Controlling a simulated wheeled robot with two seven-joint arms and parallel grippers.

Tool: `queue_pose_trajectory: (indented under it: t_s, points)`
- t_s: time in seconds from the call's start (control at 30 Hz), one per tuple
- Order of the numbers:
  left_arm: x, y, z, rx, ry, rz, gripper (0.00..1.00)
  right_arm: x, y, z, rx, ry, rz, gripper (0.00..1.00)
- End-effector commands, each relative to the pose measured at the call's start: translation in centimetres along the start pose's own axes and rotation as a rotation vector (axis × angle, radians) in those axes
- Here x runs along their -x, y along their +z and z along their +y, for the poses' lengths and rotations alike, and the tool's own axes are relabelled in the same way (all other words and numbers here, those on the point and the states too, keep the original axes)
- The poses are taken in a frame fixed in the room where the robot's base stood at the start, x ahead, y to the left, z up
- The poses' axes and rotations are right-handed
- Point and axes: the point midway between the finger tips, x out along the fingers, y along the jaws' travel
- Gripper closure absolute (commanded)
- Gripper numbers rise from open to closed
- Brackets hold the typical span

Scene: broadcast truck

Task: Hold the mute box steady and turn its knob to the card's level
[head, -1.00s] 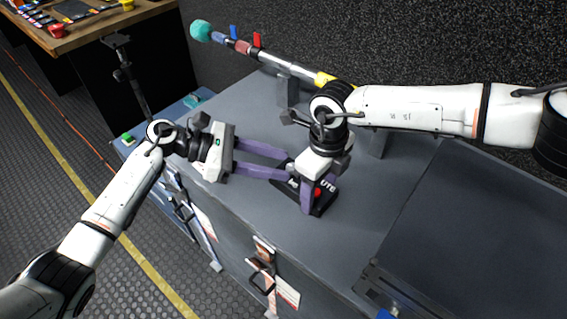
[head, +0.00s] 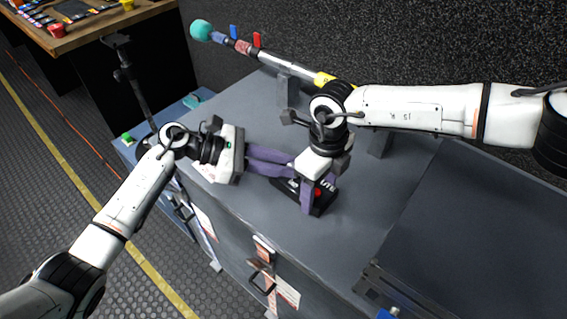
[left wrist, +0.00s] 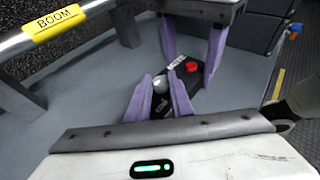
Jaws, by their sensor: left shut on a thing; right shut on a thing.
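The mute box (head: 325,203), black with white lettering and a red button (head: 318,192), sits on the grey case top. My right gripper (head: 312,194) points down from above and is shut on the box; its body hides part of it. My left gripper (head: 290,168) reaches in from the left, fingers drawn close together at the box's left part. In the left wrist view its purple fingers (left wrist: 160,90) are shut on a pale grey knob (left wrist: 160,84) on the box. The knob's setting cannot be read. I cannot make out a level card for certain.
A boom pole (head: 284,65) with a teal tip lies on supports behind the grippers. The grey case top (head: 255,110) is clear around the box. A dark panel (head: 480,230) is at the right. Latches and labels (head: 287,291) are on the case front.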

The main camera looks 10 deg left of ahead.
Motion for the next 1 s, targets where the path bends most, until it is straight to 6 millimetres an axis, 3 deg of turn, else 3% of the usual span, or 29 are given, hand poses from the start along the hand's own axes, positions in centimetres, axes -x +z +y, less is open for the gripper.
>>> queue_pose_trajectory:
  t_s: [1.0]
  points:
    - [-0.8,0.2,-1.5,0.264,0.619,-0.004,1.0,0.1,0.1,0.0,0.0,0.0,-0.001,0.72]
